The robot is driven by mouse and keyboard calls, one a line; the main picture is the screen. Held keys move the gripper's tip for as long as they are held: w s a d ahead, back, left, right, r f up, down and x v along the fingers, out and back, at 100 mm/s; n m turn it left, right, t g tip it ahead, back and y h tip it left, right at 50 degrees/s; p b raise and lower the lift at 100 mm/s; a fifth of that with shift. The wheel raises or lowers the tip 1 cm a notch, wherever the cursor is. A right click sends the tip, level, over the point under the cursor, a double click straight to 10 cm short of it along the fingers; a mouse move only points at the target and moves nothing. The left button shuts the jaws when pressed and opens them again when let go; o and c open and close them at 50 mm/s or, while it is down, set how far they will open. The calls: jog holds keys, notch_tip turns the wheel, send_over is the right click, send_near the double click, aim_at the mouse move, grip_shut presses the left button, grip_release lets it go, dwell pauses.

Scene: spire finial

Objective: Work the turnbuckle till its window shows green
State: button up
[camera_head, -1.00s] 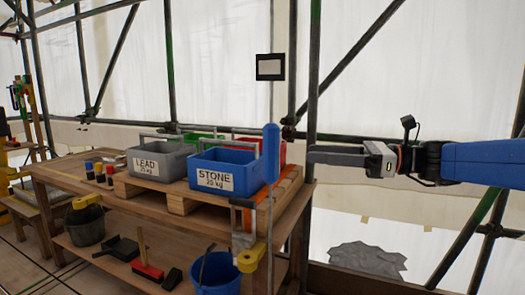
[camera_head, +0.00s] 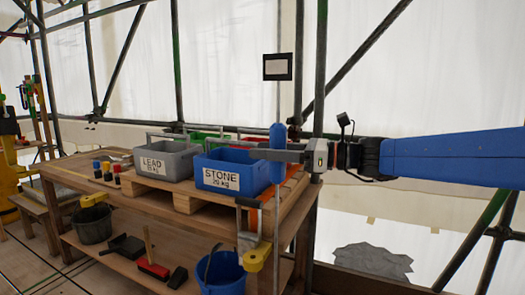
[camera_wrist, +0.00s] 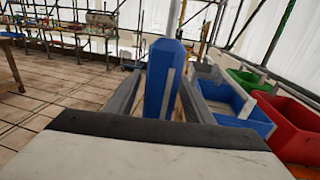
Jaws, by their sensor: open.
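The turnbuckle's blue body (camera_head: 277,140) stands upright on a thin vertical rod beside the right end of the workbench. My gripper (camera_head: 262,154) reaches in level from the right at the body's middle, with the fingers past it. In the wrist view the blue body (camera_wrist: 161,72) stands between my two dark fingers, which are open, with a gap on each side. A pale strip shows on the body's side there; no green shows on it. A black-framed pale panel (camera_head: 277,67) is above the body; I cannot tell whether it belongs to it.
The blue STONE crate (camera_head: 225,178) and grey LEAD crate (camera_head: 165,164) sit on a pallet on the workbench (camera_head: 293,212), close to my gripper. Green and red crates are behind. Scaffold poles (camera_head: 321,90) stand close behind the rod. A blue bucket (camera_head: 222,275) is below.

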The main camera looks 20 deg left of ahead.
jog(key=shift+a, duration=0.6)
jog(key=c, duration=1.1)
jog(key=shift+o, duration=0.2)
jog(key=shift+n+g, duration=0.3)
jog(key=shift+g, duration=0.2)
jog(key=shift+s+d+n+g+h, duration=0.25)
jog(key=shift+s+n+g+h, duration=0.2)
jog(key=shift+n+g+h, duration=0.95)
jog(key=shift+s+d+n+g+h, duration=0.2)
jog(key=shift+s+n+g+h, duration=0.4)
jog(key=shift+n+g, duration=1.35)
jog(key=shift+s+d+n+g+h, duration=0.25)
jog(key=shift+n+g+h, duration=0.85)
jog(key=shift+g, duration=1.35)
